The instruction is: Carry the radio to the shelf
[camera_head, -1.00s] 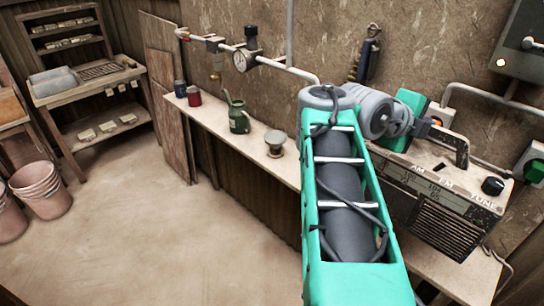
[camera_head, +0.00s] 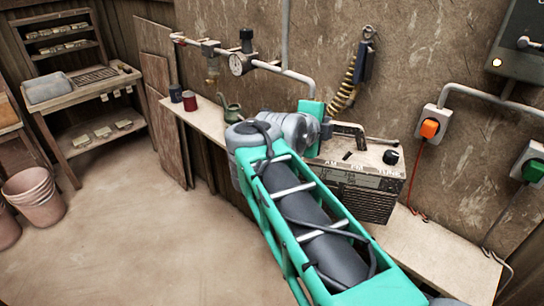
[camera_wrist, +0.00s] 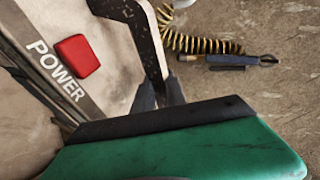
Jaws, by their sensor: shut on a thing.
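The radio (camera_head: 362,190) is a pale box with a dark speaker grille, a black knob and a dark handle on top. In the wrist view its pale top face (camera_wrist: 38,120) shows a red power button. My gripper (camera_wrist: 160,95) is shut on the radio's dark handle. In the head view the gripper is mostly hidden behind my arm. The radio is in front of the wall, over the long wall shelf (camera_head: 430,252); whether its underside touches the shelf I cannot tell, as my arm covers its lower left.
A dark can (camera_head: 176,98), a red can (camera_head: 190,101) and a green watering can (camera_head: 231,113) stand at the shelf's far end. A pressure gauge (camera_head: 239,64) and pipe run above. An orange plug (camera_head: 430,128) with a red cord sits in the wall. A rack (camera_head: 72,90) and buckets (camera_head: 33,195) stand at left.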

